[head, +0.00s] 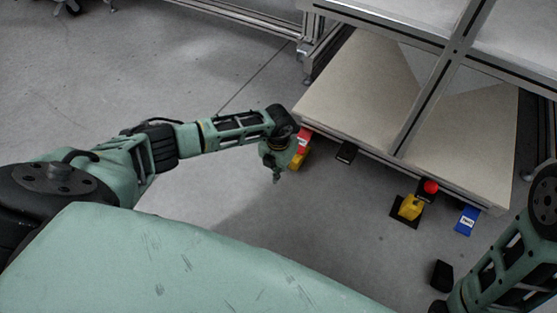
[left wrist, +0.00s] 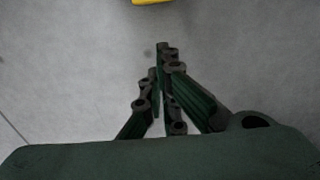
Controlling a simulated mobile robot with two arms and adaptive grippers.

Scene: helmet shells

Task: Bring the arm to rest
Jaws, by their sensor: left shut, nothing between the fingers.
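My left arm (head: 239,127) reaches out from the left over the grey floor in the head view. My left gripper (head: 276,179) hangs at its end, pointing down, just left of the workbench's near corner. In the left wrist view the left gripper (left wrist: 161,50) shows its fingers together, shut and empty, above bare floor. My right arm (head: 500,265) shows at the lower right of the head view. Its gripper is not clearly visible.
A workbench (head: 350,90) with a pale top and metal frame stands at upper right. On its front edge hang a red-and-yellow item (head: 300,150), a yellow box with red button (head: 411,206) and a blue tag (head: 466,220). The floor (head: 90,100) at left is clear.

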